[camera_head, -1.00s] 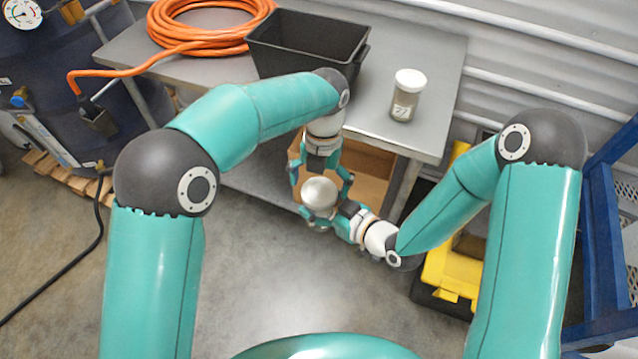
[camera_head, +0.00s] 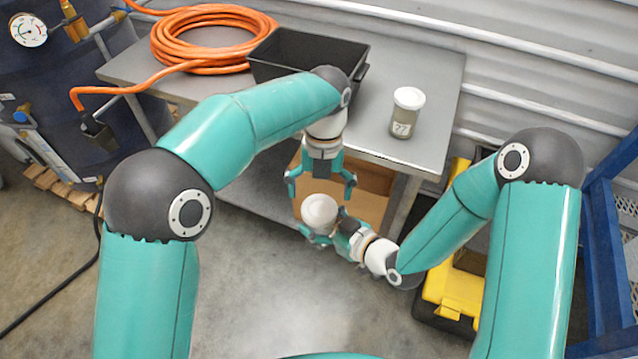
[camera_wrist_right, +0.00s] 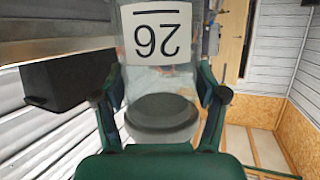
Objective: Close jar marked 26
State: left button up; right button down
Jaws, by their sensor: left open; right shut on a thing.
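My right gripper (camera_head: 322,230) is shut on the glass jar marked 26. In the right wrist view the jar (camera_wrist_right: 160,84) stands between the two fingers, its label upside down in the picture. A dark round disc shows through its glass; I cannot tell what it is. In the head view a white round top, which looks like a lid (camera_head: 319,211), shows at the jar; its seating is too small to judge. My left gripper (camera_head: 321,195) is open, pointing down just above the white top, one finger to each side.
A black bin (camera_head: 310,48) and a coiled orange hose (camera_head: 205,38) are also there. A cardboard box (camera_head: 368,190) sits below. A yellow and black case (camera_head: 450,295) lies right of my right wrist.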

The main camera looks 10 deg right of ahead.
aim_at(319, 208)
pick_arm(q)
jog(key=n, duration=0.6)
jog(key=shift+w, duration=0.1)
jog(key=n, duration=0.6)
jog(key=shift+d+f+n, duration=0.1)
jog(key=shift+f+n, duration=0.05)
jog(key=shift+n, duration=0.15)
jog(key=n, duration=1)
jog(key=shift+n, duration=0.3)
jog(key=n, duration=1.2)
jog(key=shift+r+n, duration=0.25)
jog(key=shift+n, duration=0.15)
jog(key=n, duration=0.4)
jog(key=shift+r+t, duration=0.2)
jog(key=shift+t, duration=0.1)
jog(key=n, duration=0.4)
jog(key=shift+r+n, duration=0.3)
jog(key=shift+s+r+n+h, duration=0.2)
jog(key=shift+n+h, duration=0.1)
jog(key=shift+s+a+r+t, duration=0.2)
jog(key=shift+r+t, duration=0.1)
jog(key=shift+r, duration=0.3)
jog(key=shift+w, duration=0.1)
jog(key=shift+f, duration=4)
